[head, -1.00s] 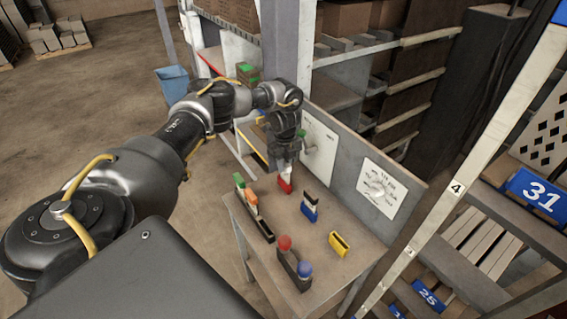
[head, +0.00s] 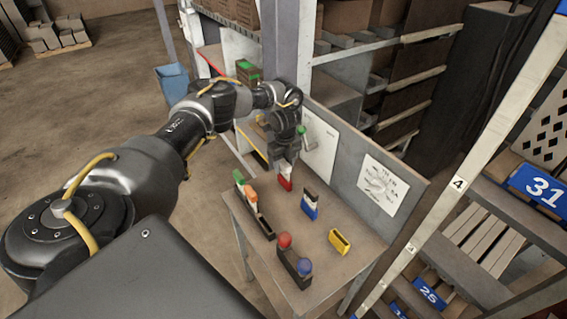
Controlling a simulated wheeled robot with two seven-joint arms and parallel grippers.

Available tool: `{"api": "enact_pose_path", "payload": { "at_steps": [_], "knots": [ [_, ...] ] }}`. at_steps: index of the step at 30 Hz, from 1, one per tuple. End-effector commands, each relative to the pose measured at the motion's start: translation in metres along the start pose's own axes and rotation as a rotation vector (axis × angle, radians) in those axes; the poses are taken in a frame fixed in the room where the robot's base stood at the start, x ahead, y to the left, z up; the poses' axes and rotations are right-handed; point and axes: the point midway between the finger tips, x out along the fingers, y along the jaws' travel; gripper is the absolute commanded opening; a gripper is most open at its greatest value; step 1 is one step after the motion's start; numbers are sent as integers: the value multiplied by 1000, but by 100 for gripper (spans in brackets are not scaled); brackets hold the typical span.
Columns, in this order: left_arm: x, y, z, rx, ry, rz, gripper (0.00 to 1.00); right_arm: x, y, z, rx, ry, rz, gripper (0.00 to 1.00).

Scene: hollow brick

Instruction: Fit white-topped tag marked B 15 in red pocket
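The red pocket (head: 286,185) stands at the far end of the bench, in front of the grey back panel. My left gripper (head: 287,172) points down right over it, its fingertips at the pocket's top. The finger gap is too small to judge. My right gripper is out of view.
A blue-and-white pocket (head: 310,209) with a dark-topped piece and a yellow pocket (head: 339,242) stand to the right. A black rack (head: 264,228) holds green and orange tags. A dark holder with red and blue balls (head: 285,241) stands in front. The bench (head: 335,268) is bare between them.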

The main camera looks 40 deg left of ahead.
Motion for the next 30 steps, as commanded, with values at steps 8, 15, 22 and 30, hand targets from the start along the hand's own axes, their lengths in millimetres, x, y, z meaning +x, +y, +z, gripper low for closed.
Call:
{"api": "enact_pose_path", "payload": {
  "at_steps": [8,15,22,30],
  "knots": [
    [-2,0,0,0,0,-1,45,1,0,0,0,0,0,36],
    [-36,-2,0,0,1,-6,45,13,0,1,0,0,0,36],
    [-84,-2,1,2,-3,-3,45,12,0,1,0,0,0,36],
    [-108,-2,1,1,-1,-1,45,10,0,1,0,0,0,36]
  ]
}}
